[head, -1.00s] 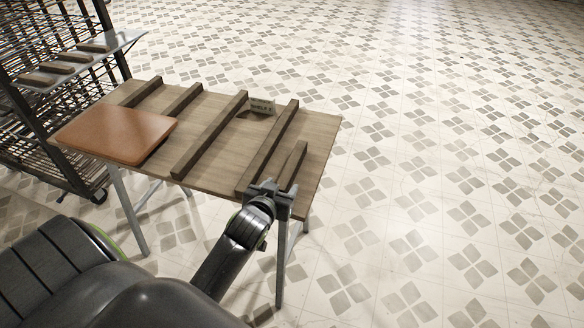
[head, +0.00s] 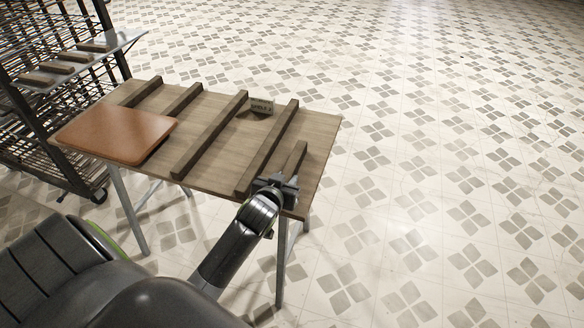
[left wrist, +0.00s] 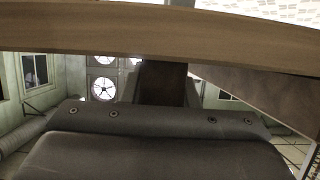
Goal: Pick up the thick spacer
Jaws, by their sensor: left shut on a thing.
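A short, dark brown wooden bar, which I take as the thick spacer (head: 295,159), is at the right end of the table in the head view. My left gripper (head: 280,182) is at its near end, shut on it. The gripper hides that end. In the left wrist view, a dark brown block end (left wrist: 163,82) shows just beyond the dark gripper body. I cannot tell whether the bar is clear of the tabletop. My right gripper is not in view.
The table (head: 222,114) carries several long dark bars (head: 268,148), one close left of the spacer. A wire rack (head: 45,60) stands left. Floor on the right is clear.

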